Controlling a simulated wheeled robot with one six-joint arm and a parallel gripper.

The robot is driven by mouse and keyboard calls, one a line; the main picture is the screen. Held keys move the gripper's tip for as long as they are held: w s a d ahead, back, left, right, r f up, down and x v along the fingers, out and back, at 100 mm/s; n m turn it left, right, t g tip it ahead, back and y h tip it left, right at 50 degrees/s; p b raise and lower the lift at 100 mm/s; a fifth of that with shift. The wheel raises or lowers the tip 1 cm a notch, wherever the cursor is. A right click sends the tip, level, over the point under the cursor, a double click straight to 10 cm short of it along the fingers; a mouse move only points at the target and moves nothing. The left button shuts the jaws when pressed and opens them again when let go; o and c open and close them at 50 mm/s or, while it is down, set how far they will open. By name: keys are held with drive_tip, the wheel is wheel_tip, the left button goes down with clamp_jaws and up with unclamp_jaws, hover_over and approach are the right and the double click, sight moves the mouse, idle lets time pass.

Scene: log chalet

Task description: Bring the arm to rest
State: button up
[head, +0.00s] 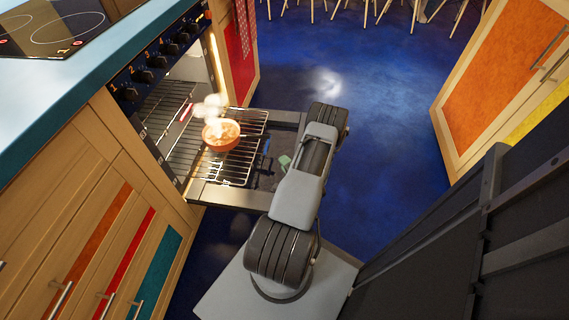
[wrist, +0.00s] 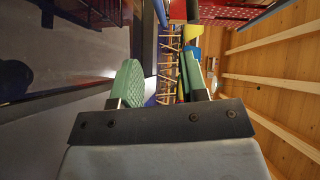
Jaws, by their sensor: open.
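My arm (head: 302,190) reaches out from my base in the head view, over the right side of the lowered oven door (head: 232,196). My gripper (wrist: 161,68) shows in the wrist view with its two green pads apart and nothing between them. In the head view the gripper is mostly hidden by the arm; a small green patch beside the arm looks like one pad. An orange round dish (head: 221,134) with steam above it sits on the oven rack (head: 240,160), to the left of the arm and apart from it.
The oven (head: 178,112) is open, with the rack partly out. A counter with a cooktop (head: 50,28) is at the left. An orange-fronted cabinet (head: 500,62) stands at the right. Blue floor (head: 375,140) is clear between them; chair legs (head: 340,8) show at the back.

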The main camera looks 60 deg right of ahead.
idle(0.3)
drive_tip(key=w+a+r+n+g+y+p, duration=0.1)
drive_tip(key=w+r+n+g+p, duration=0.3)
drive_tip(key=r, duration=0.6)
drive_tip(key=w+a+r+n+p, duration=0.2)
drive_tip(key=w+r+p, duration=0.35)
drive_tip(key=r, duration=0.45)
drive_tip(key=w+a+r+n+g+y+p, duration=0.1)
drive_tip(key=w+r+n+p, duration=0.35)
drive_tip(key=r, duration=0.55)
drive_tip(key=w+a+r+n+g+p, duration=0.1)
drive_tip(key=a+r+p, duration=0.2)
drive_tip(key=a+r, duration=0.4)
drive_tip(key=w+a+r+n+g+p, duration=0.15)
drive_tip(key=a+r+p, duration=0.3)
drive_tip(key=r, duration=0.45)
drive_tip(key=s+a+r+n+g+y+p, duration=0.2)
drive_tip(key=s+a+r+n+p, duration=0.2)
drive_tip(key=s+a+r, duration=0.3)
drive_tip(key=s+a+r+n+g+y+p, duration=0.2)
drive_tip(key=s+a+r+n+p, duration=0.2)
drive_tip(key=s+a+r, duration=0.4)
drive_tip(key=a+r+p, duration=0.1)
drive_tip(key=a+r, duration=0.3)
drive_tip(key=a, duration=0.2)
drive_tip(key=shift+s+a+r+p, duration=0.3)
